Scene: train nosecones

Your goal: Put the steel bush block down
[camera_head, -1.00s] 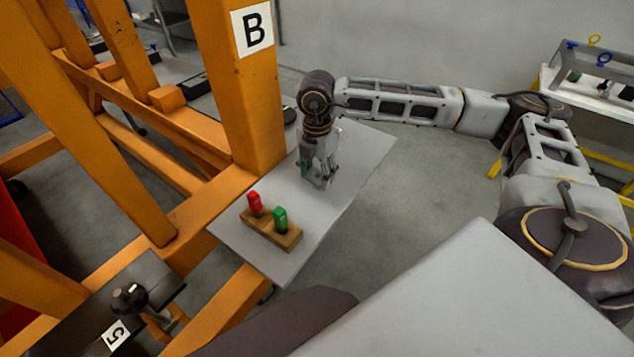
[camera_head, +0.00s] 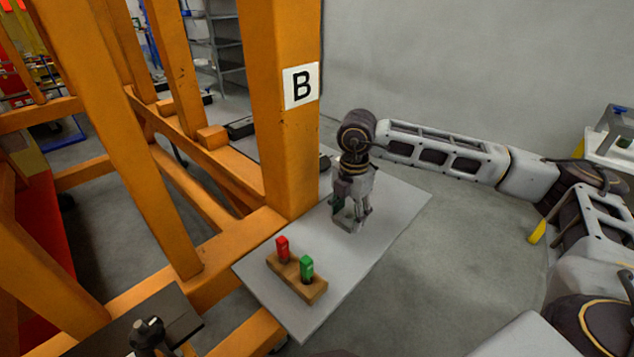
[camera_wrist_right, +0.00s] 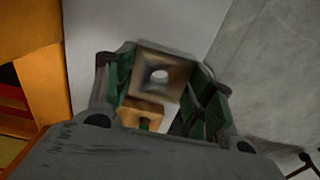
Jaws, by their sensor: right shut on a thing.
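The steel bush block (camera_wrist_right: 150,88) is a squarish block with a round hole in its face, seen between the green-padded fingers in the right wrist view. My right gripper (camera_head: 349,222) is shut on it, pointing down over the grey plate (camera_head: 395,225) beside the orange post. In the head view the fingers mostly hide the block, and I cannot tell whether it touches the plate. My left gripper is not in view.
A wooden holder (camera_head: 312,292) with a red peg (camera_head: 282,249) and a green peg (camera_head: 306,268) stands on the near part of the plate. An orange post (camera_head: 280,150) marked B rises at the plate's left edge. The plate's right side is clear.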

